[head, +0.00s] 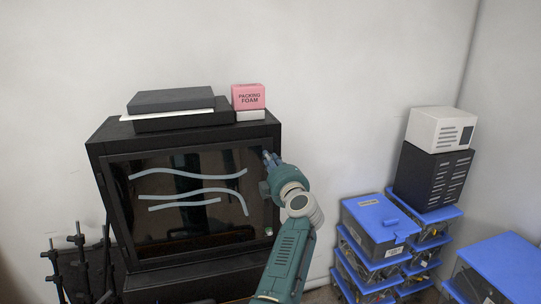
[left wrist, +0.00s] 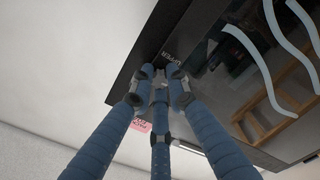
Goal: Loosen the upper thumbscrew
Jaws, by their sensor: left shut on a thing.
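A black PC case with a dark glass side panel (head: 190,220) stands against the wall, and the panel also shows in the left wrist view (left wrist: 240,75). My left gripper (head: 268,158) is at the panel's upper right corner. In the left wrist view its blue fingers (left wrist: 160,78) close together at the panel's edge, beside a small white label that seems to read "UPPER". The upper thumbscrew is hidden behind the fingertips. A small light spot that may be the lower thumbscrew (head: 268,231) shows at the panel's lower right. My right gripper is not in view.
Dark flat boxes (head: 172,99) and a pink packing foam box (head: 248,97) lie on top of the case. Blue-lidded bins (head: 375,226) stand stacked at the right, with a white unit (head: 436,130) above. Dark stands (head: 80,262) are at the lower left.

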